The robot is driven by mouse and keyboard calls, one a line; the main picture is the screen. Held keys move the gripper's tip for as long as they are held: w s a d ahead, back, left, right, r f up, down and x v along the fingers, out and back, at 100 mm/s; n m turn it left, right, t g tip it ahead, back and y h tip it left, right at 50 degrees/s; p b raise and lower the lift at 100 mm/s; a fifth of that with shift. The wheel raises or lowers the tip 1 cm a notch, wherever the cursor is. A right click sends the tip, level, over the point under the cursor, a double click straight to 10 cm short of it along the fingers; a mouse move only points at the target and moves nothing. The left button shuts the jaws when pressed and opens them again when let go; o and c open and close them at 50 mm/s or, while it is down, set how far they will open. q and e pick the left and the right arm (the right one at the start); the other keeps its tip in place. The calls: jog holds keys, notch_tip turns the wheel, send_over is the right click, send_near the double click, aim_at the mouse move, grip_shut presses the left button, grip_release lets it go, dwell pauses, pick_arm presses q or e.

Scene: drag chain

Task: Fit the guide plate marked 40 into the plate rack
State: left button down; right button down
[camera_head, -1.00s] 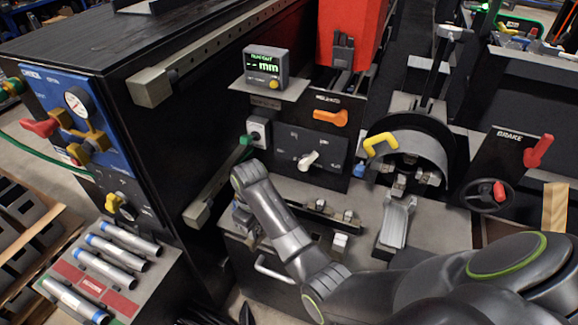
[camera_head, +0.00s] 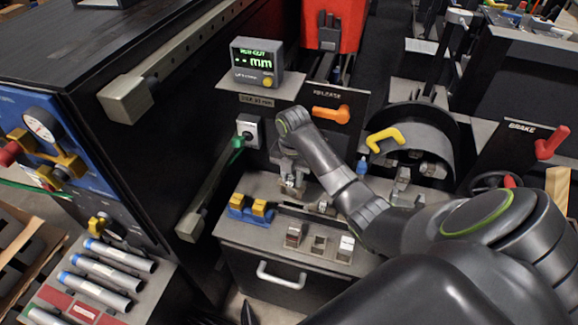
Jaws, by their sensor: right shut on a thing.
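My right gripper (camera_head: 291,186) is shut on a small metal piece above the grey bench top. The piece is mostly hidden by the jaws, and no number on it can be read. Below and in front, small metal blocks (camera_head: 293,234) sit in a row along the front edge of the bench top, above a drawer. The middle spot of the row (camera_head: 318,243) looks lower and darker than its neighbours. I cannot tell for sure which part is the plate rack. My left gripper is not in view.
A blue and yellow fixture (camera_head: 249,209) stands left of the row. A panel with an orange lever (camera_head: 331,114) and a display box (camera_head: 257,62) rise behind. A green-knobbed bar (camera_head: 214,185) runs along the dark cabinet at left. A curved guard with a yellow handle (camera_head: 386,138) stands right.

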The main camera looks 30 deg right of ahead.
aim_at(294, 185)
jog(key=shift+w+d+r+n, duration=0.2)
jog(key=shift+d+r+n, duration=0.1)
jog(key=shift+d+n, duration=0.25)
jog(key=shift+a, duration=0.1)
jog(key=shift+f+b, duration=1.25)
jog(key=shift+f, duration=1.7)
jog(key=shift+p, duration=1.1)
jog(key=shift+f+b, duration=1.8)
jog(key=shift+f, duration=1.05)
jog(key=c, duration=1.1)
grip_release()
jog(key=shift+o, duration=0.2)
